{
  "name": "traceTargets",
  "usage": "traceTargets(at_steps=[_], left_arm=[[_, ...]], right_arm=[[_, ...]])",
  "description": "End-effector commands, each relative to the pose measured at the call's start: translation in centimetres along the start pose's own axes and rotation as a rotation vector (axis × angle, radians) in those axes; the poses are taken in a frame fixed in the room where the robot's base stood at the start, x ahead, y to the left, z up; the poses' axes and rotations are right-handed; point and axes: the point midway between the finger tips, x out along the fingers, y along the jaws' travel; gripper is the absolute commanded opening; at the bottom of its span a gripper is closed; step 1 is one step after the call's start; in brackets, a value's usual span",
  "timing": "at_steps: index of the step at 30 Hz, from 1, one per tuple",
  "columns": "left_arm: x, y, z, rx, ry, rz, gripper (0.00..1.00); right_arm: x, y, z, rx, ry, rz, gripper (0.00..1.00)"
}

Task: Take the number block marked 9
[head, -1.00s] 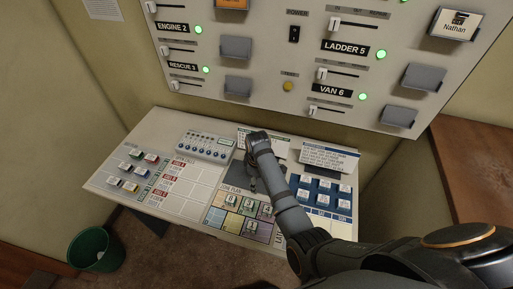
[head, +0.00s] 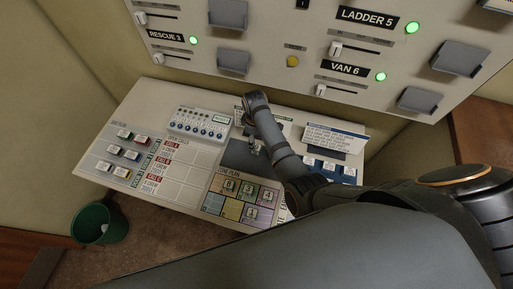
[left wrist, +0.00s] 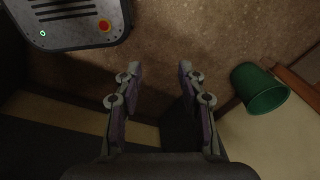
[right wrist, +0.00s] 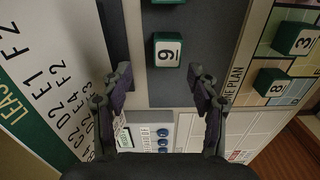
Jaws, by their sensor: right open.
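The block marked 9 (right wrist: 167,50) is a green block with a white face. It lies on a dark grey strip in the right wrist view, just beyond and between the fingertips of my right gripper (right wrist: 160,76). The gripper is open, and its fingers stand apart from the block. In the head view my right gripper (head: 252,142) is over the dark panel of the console, where its wrist hides part of the surface. My left gripper (left wrist: 157,72) is open and empty over the brown floor in the left wrist view.
Number blocks 8 (right wrist: 272,85) and 3 (right wrist: 298,38) stand on the coloured zone plan (head: 213,203). A blue tray (head: 348,171) of white-topped blocks is partly hidden by my arm. A blue-knobbed panel (head: 203,123) stands left of my gripper. A green bin (head: 100,223) is on the floor.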

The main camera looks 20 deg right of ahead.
Motion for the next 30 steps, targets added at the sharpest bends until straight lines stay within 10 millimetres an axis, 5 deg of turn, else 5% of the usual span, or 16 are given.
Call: traceTargets(at_steps=[5,10,19,30], left_arm=[[0.0,0.2,-3.0,-0.003,0.045,0.003,0.4],[2.9,0.5,-1.5,-0.003,0.026,0.003,0.4],[3.0,0.7,0.4,-0.002,-0.002,0.005,0.4],[3.0,0.6,-0.9,-0.003,0.018,0.005,0.4]], right_arm=[[1.6,-0.4,0.2,0.0,-0.003,-0.004,0.6],[5.2,-0.6,0.3,0.001,0.0,-0.001,0.6],[5.1,-0.6,0.3,0.0,0.0,-0.001,0.6],[5.1,-0.6,0.3,0.0,0.0,-0.001,0.1]])
